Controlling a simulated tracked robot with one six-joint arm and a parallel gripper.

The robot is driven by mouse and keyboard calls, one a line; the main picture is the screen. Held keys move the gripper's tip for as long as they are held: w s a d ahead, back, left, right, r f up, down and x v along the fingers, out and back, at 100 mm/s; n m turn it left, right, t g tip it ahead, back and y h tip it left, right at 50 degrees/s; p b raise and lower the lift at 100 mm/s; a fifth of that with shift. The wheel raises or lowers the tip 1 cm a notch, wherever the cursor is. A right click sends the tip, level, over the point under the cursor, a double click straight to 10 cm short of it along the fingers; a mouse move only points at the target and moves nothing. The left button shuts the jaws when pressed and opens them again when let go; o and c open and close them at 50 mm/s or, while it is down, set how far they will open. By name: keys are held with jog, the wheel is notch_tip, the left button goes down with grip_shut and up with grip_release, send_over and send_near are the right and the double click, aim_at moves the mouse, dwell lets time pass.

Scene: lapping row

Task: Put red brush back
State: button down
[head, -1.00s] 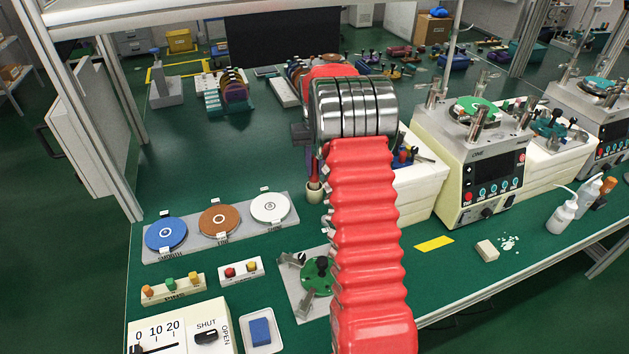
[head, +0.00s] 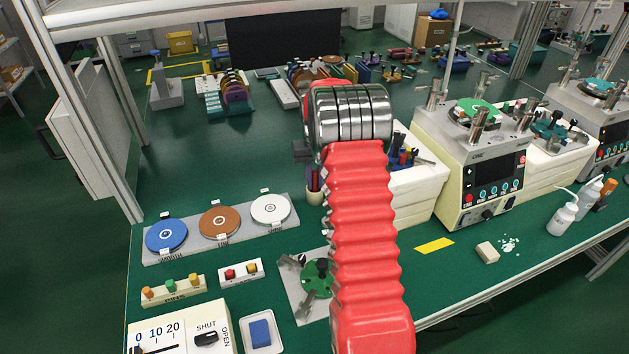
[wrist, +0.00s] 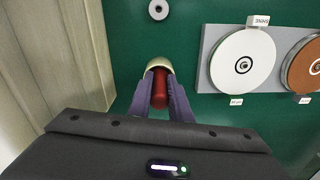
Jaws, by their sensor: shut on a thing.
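My gripper (wrist: 160,84) is shut on the red brush (wrist: 160,98), whose rounded red handle end shows between the two purple fingers in the wrist view. A cream cup (wrist: 158,63) is right at the fingertips, around or just beyond the brush's far part. In the head view the same cup (head: 314,197) stands on the green bench left of my arm, with a finger just above its rim. The brush's lower end is hidden, so I cannot tell how deep it sits.
A grey rack with white (head: 270,209), brown (head: 220,222) and blue (head: 166,235) discs lies left of the cup. A pale machine (head: 470,170) and stacked white trays (head: 418,190) stand right of my arm. A pale wall runs along the left of the wrist view.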

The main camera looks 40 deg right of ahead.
jog(key=shift+f, duration=0.1)
jog(key=c, duration=1.6)
grip_release()
jog(key=shift+c, duration=0.2)
notch_tip(320, 180, up, 12)
jog(key=shift+r, duration=0.1)
jog(key=shift+a+r, duration=0.1)
